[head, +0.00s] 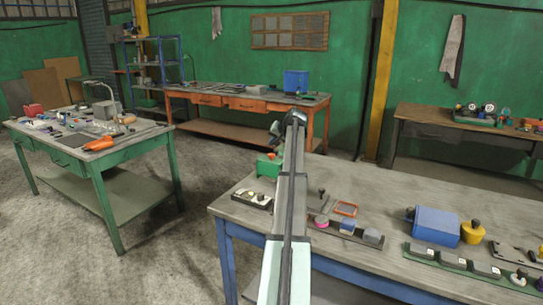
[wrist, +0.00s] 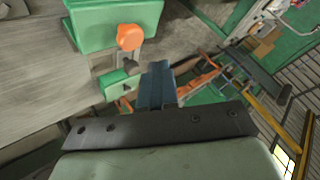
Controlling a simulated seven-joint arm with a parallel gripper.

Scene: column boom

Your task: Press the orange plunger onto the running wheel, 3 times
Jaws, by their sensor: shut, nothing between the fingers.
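The orange plunger (wrist: 130,37) shows in the wrist view as a rounded orange knob beside a large green block (wrist: 98,24). A grey-brown rod or cylinder lies just below it, next to a smaller green block (wrist: 116,86). I cannot make out the running wheel clearly. My gripper (wrist: 158,82) is shut and empty, its fingertips a little right of and below the plunger in the picture, apart from it.
The workbench (head: 235,212) carries a black-and-white switch box (head: 252,199), a tray of small blocks (head: 346,232), a blue box (head: 436,226) and a yellow knobbed pot (head: 472,231). A green-legged table (head: 88,150) stands left, an orange bench (head: 237,102) behind.

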